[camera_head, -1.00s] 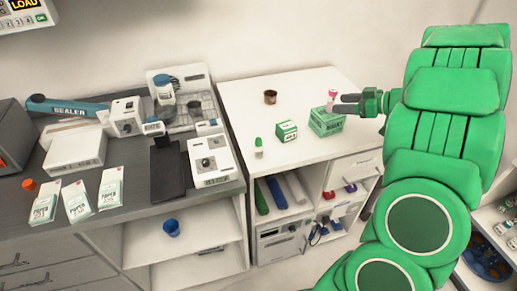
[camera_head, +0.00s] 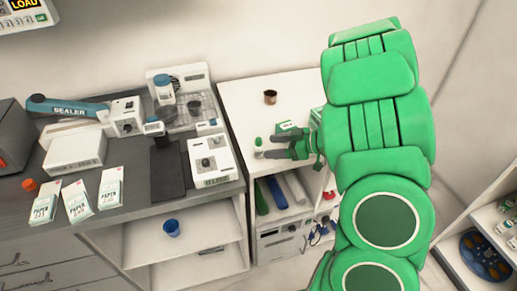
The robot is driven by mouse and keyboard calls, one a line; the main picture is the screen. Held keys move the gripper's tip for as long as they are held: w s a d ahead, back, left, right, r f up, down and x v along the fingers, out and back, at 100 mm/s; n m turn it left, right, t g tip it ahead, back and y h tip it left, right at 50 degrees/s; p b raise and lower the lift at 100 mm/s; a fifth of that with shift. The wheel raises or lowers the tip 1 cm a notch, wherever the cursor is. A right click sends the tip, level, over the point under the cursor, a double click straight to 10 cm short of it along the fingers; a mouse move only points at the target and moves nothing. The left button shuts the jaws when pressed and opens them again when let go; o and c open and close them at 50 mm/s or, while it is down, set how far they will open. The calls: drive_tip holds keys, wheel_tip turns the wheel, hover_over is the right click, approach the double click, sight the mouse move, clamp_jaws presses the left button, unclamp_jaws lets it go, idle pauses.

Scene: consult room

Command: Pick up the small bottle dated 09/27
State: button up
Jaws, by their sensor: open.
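A small white bottle with a green cap (camera_head: 258,145) stands upright near the front left of the white cabinet top (camera_head: 241,101). Its date is too small to read. My gripper (camera_head: 267,153) is open, with its dark fingers pointing left at the bottle from its right side. The fingertips are very close to the bottle; I cannot tell whether they touch it or reach around it.
A brown cup (camera_head: 270,97) stands farther back. The grey counter (camera_head: 140,205) at left holds paper packs, a sealer and devices.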

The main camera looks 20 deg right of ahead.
sight(258, 147)
drive_tip(key=shift+w+x, duration=0.2)
drive_tip(key=shift+x, duration=3.05)
drive_tip(key=shift+d, duration=0.2)
drive_tip(key=shift+c, duration=0.4)
drive_tip(key=c, duration=1)
